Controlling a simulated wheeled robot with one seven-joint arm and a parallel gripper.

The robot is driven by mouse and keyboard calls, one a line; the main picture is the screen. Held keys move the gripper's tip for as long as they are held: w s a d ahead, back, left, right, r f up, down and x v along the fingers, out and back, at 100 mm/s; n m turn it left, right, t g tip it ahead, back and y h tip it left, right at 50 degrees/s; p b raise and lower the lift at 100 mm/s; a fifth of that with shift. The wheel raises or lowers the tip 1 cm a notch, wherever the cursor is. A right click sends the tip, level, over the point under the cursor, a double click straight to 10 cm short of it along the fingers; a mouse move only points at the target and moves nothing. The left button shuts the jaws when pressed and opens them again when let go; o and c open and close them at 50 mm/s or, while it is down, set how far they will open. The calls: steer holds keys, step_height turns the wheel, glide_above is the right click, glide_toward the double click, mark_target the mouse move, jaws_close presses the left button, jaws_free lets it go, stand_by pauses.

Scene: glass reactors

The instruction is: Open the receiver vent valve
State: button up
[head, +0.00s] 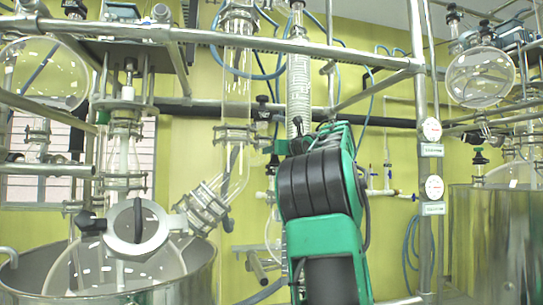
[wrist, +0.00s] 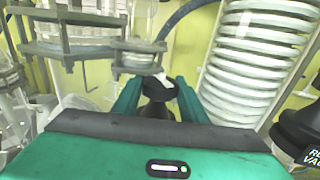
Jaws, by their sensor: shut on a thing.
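In the wrist view, the two green fingers of my gripper (wrist: 158,92) are closed around a black valve knob (wrist: 156,108). The knob stands between the fingers, just below a clamped glass joint, and a small white piece shows at its top. No label shows on this knob, so I cannot read whether it is the receiver vent valve.
A second black knob (wrist: 301,135) with a partly cut-off label reading "VAC" is close at right. A coiled glass condenser (wrist: 259,60) rises beside the fingers. Clamped glass flanges (wrist: 92,45) are at upper left. A steel vessel (head: 497,240) stands at right.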

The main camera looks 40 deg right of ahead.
steer(key=shift+s+d+r+n+y, duration=0.1)
steer(key=shift+s+d+n+y, duration=0.2)
steer(key=shift+y, duration=0.2)
steer(key=shift+w+a+r+n+t+y, duration=0.1)
steer(key=shift+n+t+y, duration=0.05)
steer(key=shift+n+y, duration=0.6)
steer(key=shift+w+n+t+y, duration=0.15)
steer(key=shift+n+y, duration=0.3)
steer(key=shift+y, duration=0.5)
steer(key=shift+s+y, duration=0.1)
steer(key=shift+y, duration=0.2)
steer(key=shift+a, duration=0.1)
steer(key=o, duration=0.9)
steer(key=shift+c, duration=0.2)
steer(key=s, duration=0.8)
steer(key=shift+a+f, duration=0.1)
steer(key=shift+f, duration=0.1)
